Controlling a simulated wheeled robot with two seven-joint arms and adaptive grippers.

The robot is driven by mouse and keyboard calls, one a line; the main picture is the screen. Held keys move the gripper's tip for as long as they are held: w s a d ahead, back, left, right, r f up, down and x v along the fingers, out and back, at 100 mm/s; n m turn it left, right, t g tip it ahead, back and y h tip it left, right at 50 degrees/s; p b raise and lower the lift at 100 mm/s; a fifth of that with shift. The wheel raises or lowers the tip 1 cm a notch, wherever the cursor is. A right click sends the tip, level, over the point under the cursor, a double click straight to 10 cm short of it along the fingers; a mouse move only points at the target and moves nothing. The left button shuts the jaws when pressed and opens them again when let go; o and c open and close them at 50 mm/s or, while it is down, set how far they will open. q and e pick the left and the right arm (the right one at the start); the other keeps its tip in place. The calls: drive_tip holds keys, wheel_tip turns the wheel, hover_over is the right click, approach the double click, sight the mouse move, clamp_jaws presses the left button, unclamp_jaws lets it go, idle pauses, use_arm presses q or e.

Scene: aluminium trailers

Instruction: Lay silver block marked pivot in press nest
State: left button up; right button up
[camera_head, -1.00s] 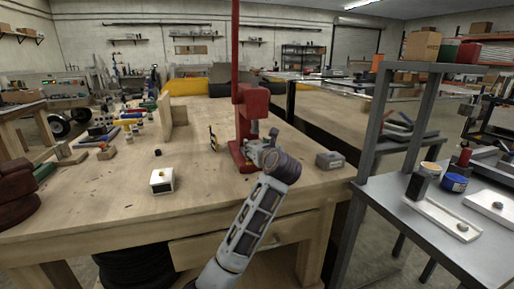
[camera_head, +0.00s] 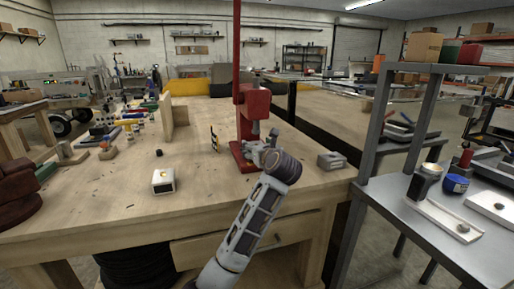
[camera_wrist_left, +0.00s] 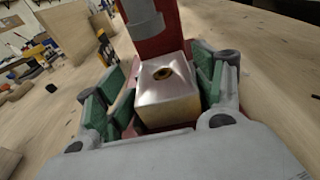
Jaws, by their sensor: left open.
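A silver block (camera_wrist_left: 167,95) with a brass-rimmed hole in its top sits between the fingers of my left gripper (camera_wrist_left: 160,88) in the left wrist view. The green finger pads stand on both sides of it, and the gripper is open. No marking on the block is readable. The red press (camera_head: 254,112) stands on the wooden bench, and its grey ram (camera_wrist_left: 145,22) shows just beyond the block. In the head view my left gripper (camera_head: 264,152) is at the press base. The wrist hides the block there, and the nest under the block is hidden too. My right gripper is not in view.
A white box (camera_head: 163,187) lies on the bench left of the press, and a grey block (camera_head: 331,160) lies to its right. A small yellow-black upright piece (camera_head: 214,139) stands near the press.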

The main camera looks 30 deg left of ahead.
use_arm(q)
drive_tip(key=shift+d+f, duration=0.2)
drive_tip(key=shift+d, duration=0.05)
drive_tip(key=shift+s+d, duration=0.1)
drive_tip(key=shift+d, duration=0.2)
drive_tip(key=v, duration=0.3)
drive_tip(key=p+v, duration=0.1)
drive_tip(key=v, duration=0.3)
drive_tip(key=p+v, duration=0.1)
drive_tip(key=v, duration=0.2)
drive_tip(key=shift+s+d+r, duration=0.15)
drive_tip(key=shift+s+r, duration=0.2)
drive_tip(key=shift+s+d, duration=0.15)
drive_tip(key=shift+s, duration=0.05)
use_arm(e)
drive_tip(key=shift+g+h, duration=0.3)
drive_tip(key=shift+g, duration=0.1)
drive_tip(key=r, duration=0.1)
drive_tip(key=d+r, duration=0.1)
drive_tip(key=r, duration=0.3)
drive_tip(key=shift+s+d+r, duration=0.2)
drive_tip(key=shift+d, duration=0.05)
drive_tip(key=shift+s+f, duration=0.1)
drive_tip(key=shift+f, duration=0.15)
use_arm(q)
drive_tip(key=shift+r, duration=0.15)
